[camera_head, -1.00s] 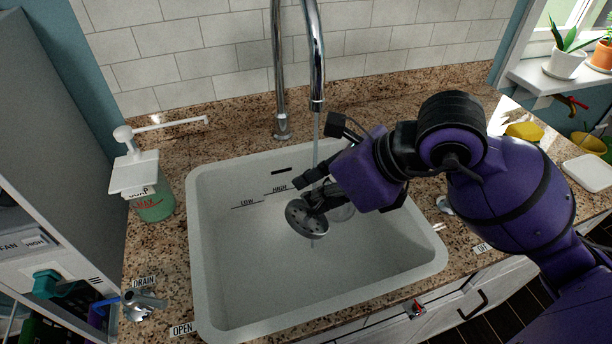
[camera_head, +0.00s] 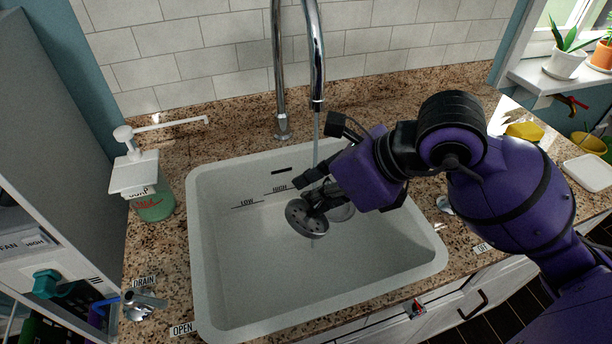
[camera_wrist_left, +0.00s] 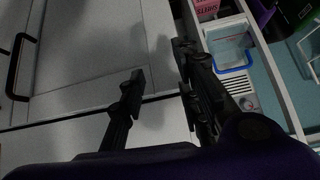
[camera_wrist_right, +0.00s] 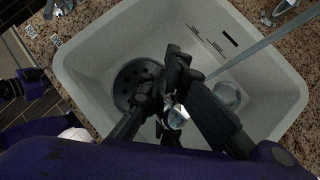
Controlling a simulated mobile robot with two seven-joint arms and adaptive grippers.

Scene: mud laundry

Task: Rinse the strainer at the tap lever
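The strainer (camera_head: 305,218) is a round grey disc with holes, tilted, above the sink floor. My right gripper (camera_head: 318,190) is shut on it. The strainer (camera_wrist_right: 137,85) also shows beside the fingers in the right wrist view. A thin water stream (camera_head: 316,148) falls from the chrome tap (camera_head: 316,75) and reaches the gripper and strainer area; the exact contact is hidden. A drip hangs below the strainer. A metal lever (camera_head: 444,205) stands on the counter right of the sink, near an OFF label. My left gripper (camera_wrist_left: 160,92) is open and empty beside cabinet fronts.
The white sink (camera_head: 215,290) has LOW and HIGH marks on its back wall. A soap pump (camera_head: 150,190) stands left of it. A drain lever (camera_head: 145,300) is at front left. A yellow sponge (camera_head: 524,131) and white dish (camera_head: 588,173) lie at right.

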